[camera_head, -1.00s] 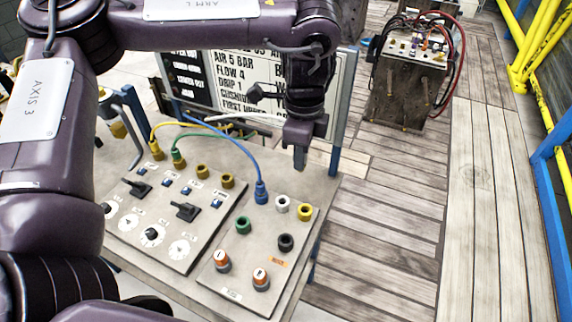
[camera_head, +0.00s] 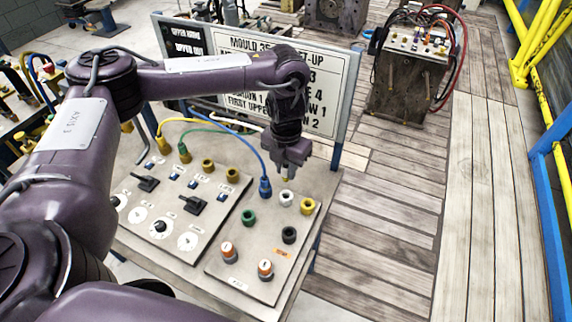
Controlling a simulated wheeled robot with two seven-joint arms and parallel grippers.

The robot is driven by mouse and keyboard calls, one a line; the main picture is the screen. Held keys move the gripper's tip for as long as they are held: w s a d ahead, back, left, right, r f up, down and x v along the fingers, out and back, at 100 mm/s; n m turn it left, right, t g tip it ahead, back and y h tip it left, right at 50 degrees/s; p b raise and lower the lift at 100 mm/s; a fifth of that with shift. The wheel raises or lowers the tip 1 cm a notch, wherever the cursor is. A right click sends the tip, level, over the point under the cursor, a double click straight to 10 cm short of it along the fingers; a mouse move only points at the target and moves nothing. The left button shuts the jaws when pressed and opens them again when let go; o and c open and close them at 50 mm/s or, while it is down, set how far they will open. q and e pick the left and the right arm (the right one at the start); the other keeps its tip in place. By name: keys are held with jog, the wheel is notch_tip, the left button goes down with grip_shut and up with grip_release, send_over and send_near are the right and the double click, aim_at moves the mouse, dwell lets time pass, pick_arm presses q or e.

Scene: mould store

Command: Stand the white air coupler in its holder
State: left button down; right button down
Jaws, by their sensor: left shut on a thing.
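My left gripper (camera_head: 287,174) points down over the right-hand panel (camera_head: 230,270), just above the white ring-shaped holder (camera_head: 286,198). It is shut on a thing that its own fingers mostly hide. A white hose (camera_head: 225,118) runs behind my arm towards this gripper, so the thing appears to be the white air coupler. I cannot tell whether its lower end touches the holder. The blue coupler (camera_head: 265,188) stands upright just left of the white holder, with its blue hose arching back. My right gripper is not in view.
A yellow socket (camera_head: 307,205), a black one (camera_head: 289,235) and a green one (camera_head: 248,216) surround the white holder. Two orange-and-white knobs (camera_head: 265,269) stand in front. A lettered board (camera_head: 345,75) rises behind. A switch panel (camera_head: 165,215) lies left.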

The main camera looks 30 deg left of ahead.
aim_at(286, 181)
pick_arm(q)
jog(key=shift+f+b, duration=0.3)
jog(key=shift+f, duration=0.05)
jog(key=shift+f+b, duration=0.5)
jog(key=shift+f, duration=0.1)
jog(key=shift+f+b, duration=0.75)
jog(key=shift+f, duration=0.15)
jog(key=shift+f+b, duration=0.6)
jog(key=shift+f, duration=0.5)
jog(key=shift+f, duration=0.1)
